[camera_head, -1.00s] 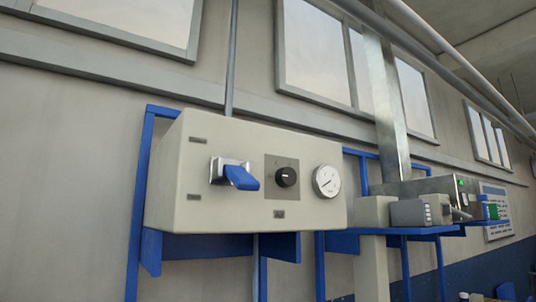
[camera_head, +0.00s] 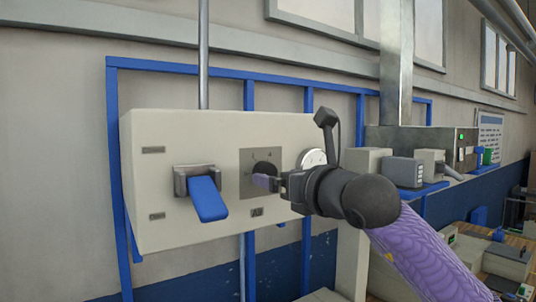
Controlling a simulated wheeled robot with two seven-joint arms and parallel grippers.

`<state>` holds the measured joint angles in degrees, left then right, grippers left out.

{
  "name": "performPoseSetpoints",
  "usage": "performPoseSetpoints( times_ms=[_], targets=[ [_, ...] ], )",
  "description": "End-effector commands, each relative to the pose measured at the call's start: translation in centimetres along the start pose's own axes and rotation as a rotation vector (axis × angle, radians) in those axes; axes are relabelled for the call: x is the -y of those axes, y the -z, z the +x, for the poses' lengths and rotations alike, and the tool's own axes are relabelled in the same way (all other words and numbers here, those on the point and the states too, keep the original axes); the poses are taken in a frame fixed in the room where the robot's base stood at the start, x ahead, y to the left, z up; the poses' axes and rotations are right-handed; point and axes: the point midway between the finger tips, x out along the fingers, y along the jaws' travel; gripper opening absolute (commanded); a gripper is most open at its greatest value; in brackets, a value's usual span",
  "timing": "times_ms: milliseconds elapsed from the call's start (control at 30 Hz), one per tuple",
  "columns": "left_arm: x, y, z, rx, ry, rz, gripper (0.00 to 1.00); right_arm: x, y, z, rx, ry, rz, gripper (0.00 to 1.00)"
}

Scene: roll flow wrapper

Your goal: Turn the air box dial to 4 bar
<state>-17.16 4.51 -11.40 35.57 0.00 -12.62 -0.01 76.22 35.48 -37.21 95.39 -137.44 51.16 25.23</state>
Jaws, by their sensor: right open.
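The air box (camera_head: 210,225) is a cream box on a blue frame, facing me. Its black round dial (camera_head: 265,169) sits on a grey square plate (camera_head: 247,160), partly hidden by my right gripper. A blue lever (camera_head: 208,199) on a metal mount points down, left of the dial. The white gauge (camera_head: 312,157) is right of the dial, mostly hidden behind my gripper, and its needle cannot be read. My right gripper (camera_head: 268,183) is open, with its fingertips at the dial's lower edge; I cannot tell whether they touch it. My left gripper is not in view.
A vertical metal pipe (camera_head: 204,60) rises behind the box. Grey machine units (camera_head: 404,172) stand on a blue shelf to the right. My right arm comes in from the lower right. The space in front of the box's left side is clear.

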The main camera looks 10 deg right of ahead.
Motion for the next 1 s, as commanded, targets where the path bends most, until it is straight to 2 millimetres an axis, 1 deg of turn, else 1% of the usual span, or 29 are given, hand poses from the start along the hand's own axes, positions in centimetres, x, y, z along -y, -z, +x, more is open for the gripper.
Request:
performPoseSetpoints(
  times_ms=[33,100,200,467,500,567,600,667,700,767,800,867,900,1000],
  targets=[
    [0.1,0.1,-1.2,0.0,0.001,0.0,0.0,-0.1,-0.5,0.9,-0.003,-0.001,0.001,0.95],
    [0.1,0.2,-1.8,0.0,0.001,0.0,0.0,-0.1,-0.5,2.0,-0.003,-0.001,0.001,0.95],
    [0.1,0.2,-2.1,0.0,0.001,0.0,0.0,0.0,-0.2,2.9,-0.002,-0.001,0.002,0.95],
    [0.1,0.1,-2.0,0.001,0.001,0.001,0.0,0.0,0.1,3.1,-0.001,-0.002,0.0,0.95],
    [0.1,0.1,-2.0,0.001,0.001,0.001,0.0,0.0,0.1,3.1,-0.001,-0.002,0.0,0.87],
    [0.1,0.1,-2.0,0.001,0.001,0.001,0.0,0.0,0.1,3.1,-0.001,-0.002,0.001,0.74],
    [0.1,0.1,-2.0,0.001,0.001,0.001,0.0,0.0,0.1,3.1,-0.001,-0.002,0.001,0.66],
    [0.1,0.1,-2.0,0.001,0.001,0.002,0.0,0.0,0.1,3.1,-0.001,-0.002,0.001,0.53],
    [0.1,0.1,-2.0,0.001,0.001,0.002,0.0,0.0,0.1,3.1,-0.001,-0.002,0.001,0.45],
    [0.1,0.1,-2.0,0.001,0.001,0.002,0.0,0.0,0.1,3.1,-0.001,-0.002,0.001,0.32],
    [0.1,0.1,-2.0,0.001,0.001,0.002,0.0,0.0,0.1,3.1,-0.001,-0.002,0.001,0.23],
    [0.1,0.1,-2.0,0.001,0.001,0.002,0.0,0.0,0.1,3.1,-0.001,-0.002,0.001,0.11],
    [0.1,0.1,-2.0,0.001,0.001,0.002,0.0,0.0,0.1,3.1,-0.001,-0.002,0.001,0.02],
    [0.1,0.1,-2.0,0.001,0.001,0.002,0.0,0.0,0.1,3.1,0.0,-0.002,0.003,0.01]
  ],
)
